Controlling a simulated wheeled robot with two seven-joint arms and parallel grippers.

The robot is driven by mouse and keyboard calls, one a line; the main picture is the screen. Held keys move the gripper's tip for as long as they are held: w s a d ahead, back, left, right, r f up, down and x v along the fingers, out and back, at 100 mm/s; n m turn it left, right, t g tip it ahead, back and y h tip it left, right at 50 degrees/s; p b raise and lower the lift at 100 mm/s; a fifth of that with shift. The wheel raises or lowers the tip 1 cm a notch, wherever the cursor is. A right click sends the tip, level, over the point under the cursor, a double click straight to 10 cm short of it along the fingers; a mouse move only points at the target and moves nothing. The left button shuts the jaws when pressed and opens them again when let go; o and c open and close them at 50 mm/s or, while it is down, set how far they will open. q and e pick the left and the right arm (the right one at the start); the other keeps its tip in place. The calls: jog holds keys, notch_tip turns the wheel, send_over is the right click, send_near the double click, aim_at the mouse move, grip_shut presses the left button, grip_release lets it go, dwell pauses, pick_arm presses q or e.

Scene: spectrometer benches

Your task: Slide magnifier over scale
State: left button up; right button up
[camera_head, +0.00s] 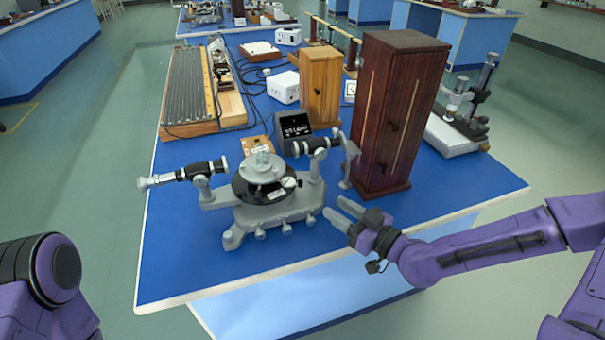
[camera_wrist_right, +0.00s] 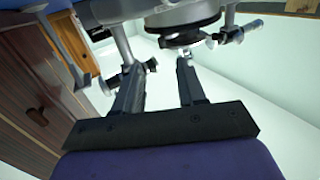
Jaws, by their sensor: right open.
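A grey spectrometer (camera_head: 262,212) stands near the front of the blue bench. It has a black round disc (camera_head: 250,194), and a small pale piece (camera_head: 288,182) at the disc's right edge may be the magnifier. The scale markings are too small to read. My right gripper (camera_head: 332,206) is open and empty, just right of the spectrometer's base, its fingers pointing towards it. In the right wrist view, the open fingers (camera_wrist_right: 161,65) reach towards the underside of the disc (camera_wrist_right: 190,32), with a gap between. My left gripper is out of view.
A tall dark wooden cabinet (camera_head: 392,110) stands close behind my right gripper. The black display box (camera_head: 294,130) is behind the spectrometer. The ruled board (camera_head: 188,90) lies at the back left. The bench's front left corner (camera_head: 170,270) is bare.

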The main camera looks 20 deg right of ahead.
aim_at(302, 183)
jog(key=x, duration=0.6)
jog(key=r+x, duration=0.1)
jog(key=x, duration=0.2)
jog(key=shift+w+a, duration=0.2)
jog(key=shift+w, duration=0.05)
jog(key=shift+w+a, duration=0.25)
jog(key=shift+a, duration=0.05)
grip_shut()
